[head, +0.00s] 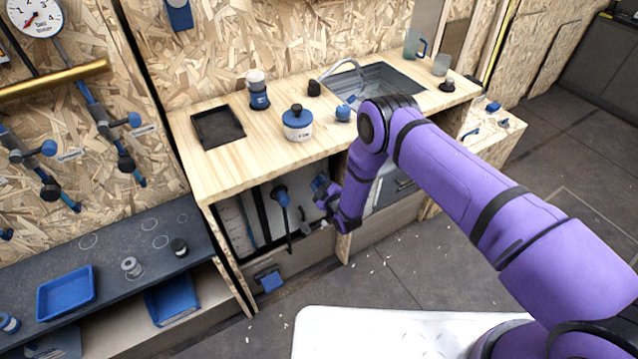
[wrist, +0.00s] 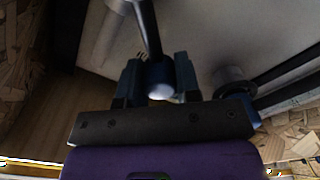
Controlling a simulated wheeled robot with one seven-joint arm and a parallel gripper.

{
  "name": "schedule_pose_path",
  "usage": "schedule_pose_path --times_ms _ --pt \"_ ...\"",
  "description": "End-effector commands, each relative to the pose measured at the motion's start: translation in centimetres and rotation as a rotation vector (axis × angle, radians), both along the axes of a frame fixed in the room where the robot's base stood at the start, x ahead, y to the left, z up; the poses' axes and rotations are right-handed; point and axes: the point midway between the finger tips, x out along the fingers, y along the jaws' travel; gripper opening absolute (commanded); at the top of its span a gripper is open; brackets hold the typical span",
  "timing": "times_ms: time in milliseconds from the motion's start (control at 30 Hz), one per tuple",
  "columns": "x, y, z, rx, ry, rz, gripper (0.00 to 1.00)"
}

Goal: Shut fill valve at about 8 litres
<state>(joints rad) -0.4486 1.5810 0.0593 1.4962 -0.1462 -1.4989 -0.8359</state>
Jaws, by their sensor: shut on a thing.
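My gripper (head: 322,186) reaches into the open bay under the wooden counter, near its right side. In the wrist view my gripper (wrist: 159,76) has its blue-tipped fingers closed around the end of a dark lever (wrist: 148,30), which I take to be the fill valve handle. The lever runs up to a pale round fitting. A pale round end shows between the fingers. In the head view my wrist hides the held part. A white panel with faint marks (head: 234,228) stands at the bay's left; I cannot read any level on it.
A blue-handled dark lever (head: 282,197) hangs in the bay, left of my gripper. On the counter (head: 205,178) stand a black tray (head: 217,127), a white-and-blue canister (head: 297,123) and a sink (head: 375,80). The bay's right post (head: 343,247) is close to my wrist.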

Motion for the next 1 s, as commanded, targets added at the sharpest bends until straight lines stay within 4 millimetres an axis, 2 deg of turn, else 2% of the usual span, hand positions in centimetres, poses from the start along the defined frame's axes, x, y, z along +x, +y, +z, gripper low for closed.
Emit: schedule_pose_path --times_ms 33,67,100,167,567,1000 --pt "-0.1 0.0 -0.1 0.0 0.002 -0.001 0.0" --pt "-0.1 0.0 -0.1 0.0 0.002 -0.001 0.35" --pt "-0.1 0.0 -0.1 0.0 0.002 -0.001 0.45" --pt "0.0 0.0 -0.1 0.0 0.002 0.0 0.57" --pt "-0.6 -0.4 -0.1 0.0 0.002 0.0 0.57" --pt "-6.9 -4.7 -0.1 -0.002 0.004 0.0 0.57"
